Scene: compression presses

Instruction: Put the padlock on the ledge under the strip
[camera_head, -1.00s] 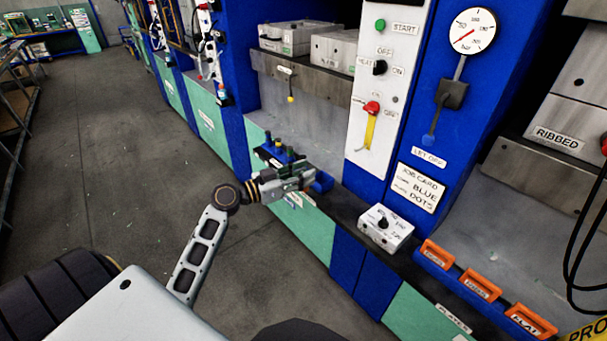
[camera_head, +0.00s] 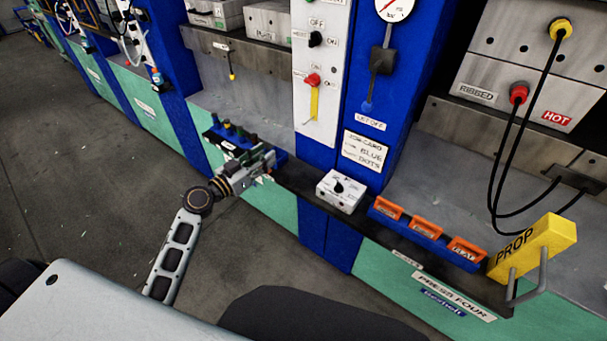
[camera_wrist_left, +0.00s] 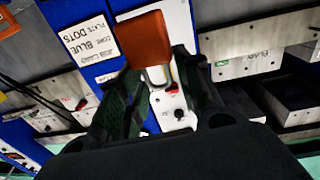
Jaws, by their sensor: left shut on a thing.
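My left gripper (camera_head: 264,160) is in front of the dark ledge (camera_head: 300,183), left of the grey switch box. In the left wrist view, my left gripper (camera_wrist_left: 158,82) is shut on the padlock (camera_wrist_left: 147,38), which has an orange-red body and a pale metal shackle. The shackle is between the fingers. I cannot make out the padlock in the head view. The white strip (camera_head: 319,75) with switches and a red lever stands upright on the blue post, above and behind the gripper. The ledge runs below it. My right gripper is not in view.
A grey switch box (camera_head: 341,191) sits on the ledge, with a blue rack (camera_head: 385,221) of orange tags to its right.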

